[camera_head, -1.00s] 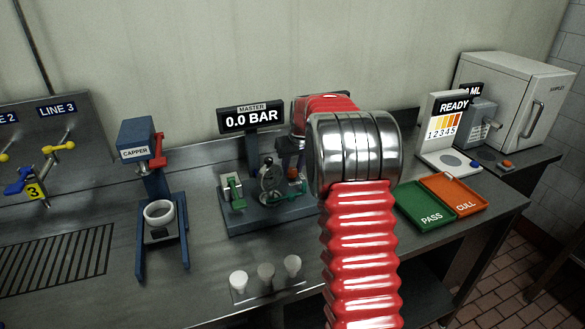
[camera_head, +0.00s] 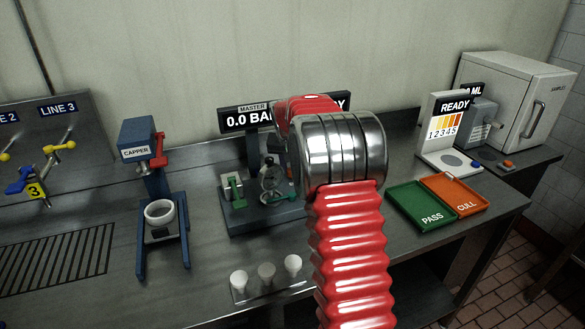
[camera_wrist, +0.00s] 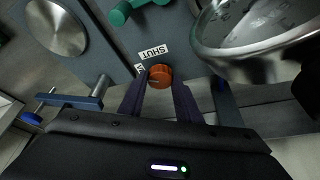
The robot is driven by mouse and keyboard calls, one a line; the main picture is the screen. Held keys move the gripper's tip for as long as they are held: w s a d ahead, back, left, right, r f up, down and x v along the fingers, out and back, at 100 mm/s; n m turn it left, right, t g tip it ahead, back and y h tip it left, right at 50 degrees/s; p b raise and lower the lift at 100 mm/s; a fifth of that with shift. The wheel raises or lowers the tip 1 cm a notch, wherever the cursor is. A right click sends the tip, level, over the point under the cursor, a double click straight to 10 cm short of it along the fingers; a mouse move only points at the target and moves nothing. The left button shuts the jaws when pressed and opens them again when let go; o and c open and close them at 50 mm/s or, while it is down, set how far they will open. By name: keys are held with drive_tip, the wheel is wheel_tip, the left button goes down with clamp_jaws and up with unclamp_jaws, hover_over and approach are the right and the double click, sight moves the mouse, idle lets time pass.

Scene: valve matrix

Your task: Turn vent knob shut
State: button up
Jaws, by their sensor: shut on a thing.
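The vent knob (camera_wrist: 160,77) is a small round orange knob in the wrist view, on the grey-blue master unit (camera_wrist: 150,25). A white SHUT label (camera_wrist: 153,52) sits beside it, and a second white label is partly covered. A faint mark shows on the knob's face; I cannot tell its exact setting. My gripper (camera_wrist: 160,84) has a dark finger on each side of the knob and is shut on it. In the head view, my red and silver arm hides the knob and most of the gripper. The master display (camera_head: 246,117) is partly covered; "0.0 BA" shows.
A large metal-rimmed gauge (camera_wrist: 255,48) stands close right of my gripper in the wrist view. A green handle (camera_wrist: 122,13) and a metal disc (camera_wrist: 56,27) are nearby. In the head view, the capper (camera_head: 148,165) stands left, and green (camera_head: 420,208) and orange trays (camera_head: 455,193) lie right.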

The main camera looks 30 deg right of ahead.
drive_tip(key=m, duration=0.2)
drive_tip(key=m+g+h, duration=0.1)
drive_tip(key=m, duration=0.1)
drive_tip(key=m+g, duration=0.1)
drive_tip(key=m, duration=0.1)
drive_tip(key=shift+w+a, duration=0.2)
drive_tip(key=shift+w, duration=0.05)
drive_tip(key=m+g, duration=0.1)
drive_tip(key=m, duration=0.2)
drive_tip(key=m+g, duration=0.1)
drive_tip(key=m, duration=0.2)
drive_tip(key=shift+w+h, duration=0.15)
drive_tip(key=shift+h, duration=0.15)
drive_tip(key=o, duration=1.1)
drive_tip(key=shift+c, duration=0.2)
drive_tip(key=shift+r, duration=0.1)
drive_tip(key=v, duration=1.3)
drive_tip(key=shift+w+a+r, duration=0.15)
drive_tip(key=shift+w+r, duration=0.05)
drive_tip(key=shift+w, duration=0.1)
